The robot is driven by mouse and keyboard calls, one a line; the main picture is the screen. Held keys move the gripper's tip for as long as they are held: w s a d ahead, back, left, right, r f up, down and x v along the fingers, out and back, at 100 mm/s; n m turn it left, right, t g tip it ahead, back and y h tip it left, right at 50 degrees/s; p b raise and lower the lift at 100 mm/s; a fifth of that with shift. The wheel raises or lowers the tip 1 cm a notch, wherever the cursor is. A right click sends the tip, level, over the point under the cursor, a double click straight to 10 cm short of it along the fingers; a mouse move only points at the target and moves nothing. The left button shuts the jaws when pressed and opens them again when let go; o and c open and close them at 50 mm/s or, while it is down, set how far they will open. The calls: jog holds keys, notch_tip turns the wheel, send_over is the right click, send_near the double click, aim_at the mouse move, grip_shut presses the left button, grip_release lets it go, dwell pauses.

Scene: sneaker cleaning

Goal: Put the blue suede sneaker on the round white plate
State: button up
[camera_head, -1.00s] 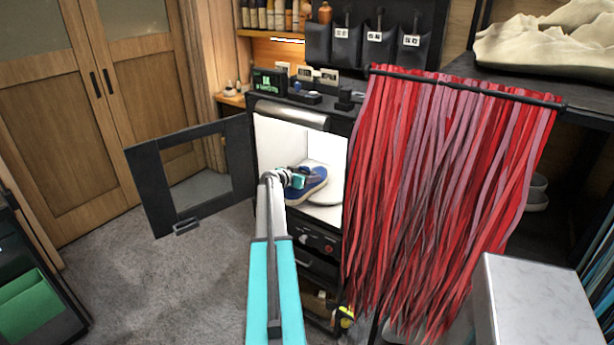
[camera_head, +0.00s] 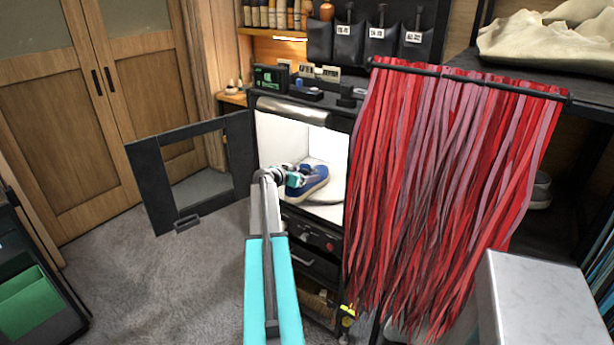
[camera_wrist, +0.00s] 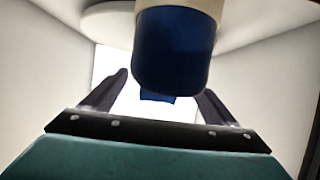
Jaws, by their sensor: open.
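The blue suede sneaker (camera_head: 316,184) with a pale sole is inside the white-lined open cabinet. The round white plate (camera_head: 335,192) shows beside and beneath it, partly hidden by the sneaker. In the wrist view, the blue sneaker (camera_wrist: 172,55) fills the top middle, its pale sole overlapping the plate (camera_wrist: 252,14). My gripper (camera_head: 293,179) is at the sneaker's left end. In the wrist view, the dark fingers of my gripper (camera_wrist: 160,88) are spread apart, with the sneaker in front of and between them. I cannot tell whether they touch it.
The cabinet door (camera_head: 160,190) stands open to the left. A curtain of red strips (camera_head: 440,190) hangs close to the right of the opening. A marble-topped block (camera_head: 535,295) stands at the front right. Carpeted floor (camera_head: 170,280) lies clear at the left.

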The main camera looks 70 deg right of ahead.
jog(key=shift+b+v, duration=0.9)
jog(key=shift+v, duration=3.1)
